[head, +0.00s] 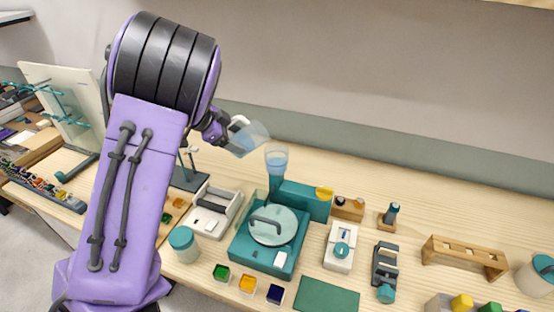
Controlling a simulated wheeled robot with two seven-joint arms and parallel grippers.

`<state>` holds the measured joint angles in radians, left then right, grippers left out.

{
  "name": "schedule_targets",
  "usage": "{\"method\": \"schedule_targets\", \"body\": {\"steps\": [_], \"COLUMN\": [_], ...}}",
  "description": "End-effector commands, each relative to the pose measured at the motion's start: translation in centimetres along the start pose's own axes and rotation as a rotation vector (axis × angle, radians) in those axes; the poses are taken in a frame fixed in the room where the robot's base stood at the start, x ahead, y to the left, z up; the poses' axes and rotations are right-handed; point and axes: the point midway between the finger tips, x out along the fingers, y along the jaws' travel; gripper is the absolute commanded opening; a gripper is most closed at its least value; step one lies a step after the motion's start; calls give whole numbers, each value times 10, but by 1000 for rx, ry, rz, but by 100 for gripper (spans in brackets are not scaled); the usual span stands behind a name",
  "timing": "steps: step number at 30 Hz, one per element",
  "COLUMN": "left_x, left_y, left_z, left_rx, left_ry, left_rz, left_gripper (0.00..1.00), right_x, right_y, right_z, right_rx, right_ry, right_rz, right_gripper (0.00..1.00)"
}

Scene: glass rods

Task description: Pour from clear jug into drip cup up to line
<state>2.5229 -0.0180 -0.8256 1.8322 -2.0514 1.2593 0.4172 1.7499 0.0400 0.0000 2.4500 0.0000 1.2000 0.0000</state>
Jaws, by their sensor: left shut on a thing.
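The clear jug (254,136) is up in the air above the back of the table, tilted with its open end toward the lower right. My left gripper (236,128) is shut on it at its left side. The clear drip cup (276,158) is just to the lower right of the jug, upright on top of a teal stand. Bluish liquid shows in the cup, but the line on it is too small to make out. I cannot tell whether liquid is running between jug and cup. My right gripper is not in view.
A teal machine with a round pale disc (272,226) stands below the cup. A white tray (213,210), a teal-lidded jar (184,244) and small coloured pots (247,284) surround it. A wooden rack (464,257) stands at the right. The table behind is bare.

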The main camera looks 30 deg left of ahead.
Motion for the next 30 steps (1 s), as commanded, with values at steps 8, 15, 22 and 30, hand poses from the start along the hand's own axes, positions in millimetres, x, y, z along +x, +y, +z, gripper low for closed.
{"method": "schedule_targets", "body": {"steps": [8, 15, 22, 30], "left_x": [0, 0, -3, -3], "left_y": [0, 0, -1, -1], "left_z": [0, -1, -4, -4], "left_rx": [0, 1, 16, 15], "left_ry": [1, -1, -43, -41], "left_rz": [0, 0, 0, 0], "left_gripper": [30, 30, 30, 30], "right_x": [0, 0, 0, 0], "right_y": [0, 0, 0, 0], "right_z": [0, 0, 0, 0], "right_rx": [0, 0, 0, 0], "right_ry": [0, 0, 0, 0], "right_rz": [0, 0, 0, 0], "right_gripper": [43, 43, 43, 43]}}
